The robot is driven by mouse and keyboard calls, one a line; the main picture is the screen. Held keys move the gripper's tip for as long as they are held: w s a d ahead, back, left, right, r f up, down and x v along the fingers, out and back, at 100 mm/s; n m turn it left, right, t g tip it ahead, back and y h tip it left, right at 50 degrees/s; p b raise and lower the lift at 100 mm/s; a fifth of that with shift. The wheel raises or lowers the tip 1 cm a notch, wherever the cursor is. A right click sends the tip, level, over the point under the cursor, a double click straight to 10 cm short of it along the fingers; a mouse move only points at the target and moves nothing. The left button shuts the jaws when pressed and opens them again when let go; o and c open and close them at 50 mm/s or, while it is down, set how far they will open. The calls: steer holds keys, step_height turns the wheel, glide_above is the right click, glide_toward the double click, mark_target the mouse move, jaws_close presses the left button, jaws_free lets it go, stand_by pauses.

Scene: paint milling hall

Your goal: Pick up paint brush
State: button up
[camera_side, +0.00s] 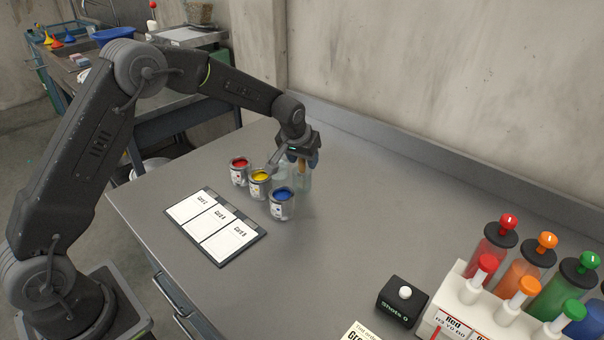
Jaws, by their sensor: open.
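The paint brush (302,166) seems to be the thin brown handle standing in a clear glass jar (306,182) behind the paint cans. Its lower part is hard to make out through the glass. My gripper (294,160) is open and points down over the jar, with its fingers near the top of the handle. I cannot tell whether a finger touches the brush. Cans of red paint (239,165), yellow paint (260,178) and blue paint (282,196) stand in a row in front of the jar.
A black button box (402,301) and a white rack (462,310) with coloured plungers stand at the front right. A low ledge (450,175) runs along the wall. The table's middle is clear.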

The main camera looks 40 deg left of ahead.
steer(key=shift+c, duration=0.2)
jaws_close()
step_height(320, 180, up, 9)
steer(key=s+d+r+g+h, duration=0.1)
steer(key=s+r+g+h, duration=0.15)
steer(key=s, duration=0.55)
step_height(320, 180, down, 6)
steer(key=g, duration=0.1)
steer(key=shift+d+f, duration=0.15)
steer(key=shift+f, duration=0.05)
stand_by(0.4)
